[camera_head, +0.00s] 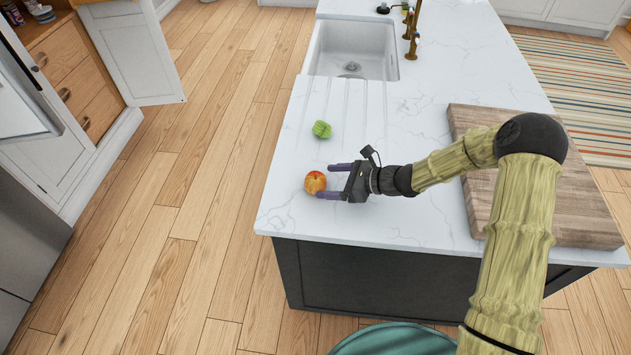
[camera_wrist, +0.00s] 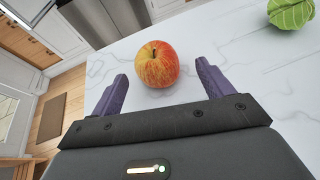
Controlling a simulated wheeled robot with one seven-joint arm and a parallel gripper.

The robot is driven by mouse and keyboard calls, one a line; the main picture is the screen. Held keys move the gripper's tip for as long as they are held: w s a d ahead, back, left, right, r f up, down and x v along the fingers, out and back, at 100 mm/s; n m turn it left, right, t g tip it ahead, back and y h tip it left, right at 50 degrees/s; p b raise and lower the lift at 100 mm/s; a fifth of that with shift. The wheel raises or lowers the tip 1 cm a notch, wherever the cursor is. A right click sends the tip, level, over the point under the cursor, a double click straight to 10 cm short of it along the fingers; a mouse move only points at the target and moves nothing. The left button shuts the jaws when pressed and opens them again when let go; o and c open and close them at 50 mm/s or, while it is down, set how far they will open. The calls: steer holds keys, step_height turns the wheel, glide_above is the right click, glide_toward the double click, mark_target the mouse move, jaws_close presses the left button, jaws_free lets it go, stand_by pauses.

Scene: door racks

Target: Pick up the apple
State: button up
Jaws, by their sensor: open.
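A red and yellow apple (camera_head: 315,182) sits on the white marble countertop (camera_head: 400,225) near its left edge. My gripper (camera_head: 332,181) is open and level, low over the counter, with its two purple fingers pointing left toward the apple. In the wrist view the apple (camera_wrist: 157,64) lies just beyond the fingertips, roughly centred between them. The gripper (camera_wrist: 160,82) is empty. I cannot tell from these views whether a fingertip touches the apple.
A green cabbage-like vegetable (camera_head: 322,129) sits on the counter behind the apple; it also shows in the wrist view (camera_wrist: 291,13). A wooden board (camera_head: 575,190) lies to the right under my arm. A sink (camera_head: 352,50) is at the back. The counter's left edge is close to the apple.

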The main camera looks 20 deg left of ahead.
mark_target(315, 181)
steer(key=p+x, duration=0.1)
steer(key=x, duration=0.1)
steer(key=p+x, duration=0.1)
steer(key=x, duration=0.1)
steer(key=shift+s+a+f, duration=0.1)
steer(key=shift+s+a, duration=0.15)
steer(key=shift+a, duration=0.05)
steer(key=shift+a+f, duration=0.2)
steer(key=shift+a, duration=0.05)
steer(key=c, duration=1.1)
steer(key=shift+r, duration=0.15)
step_height(315, 181, up, 10)
steer(key=shift+f+b, duration=0.1)
steer(key=shift+b, duration=0.9)
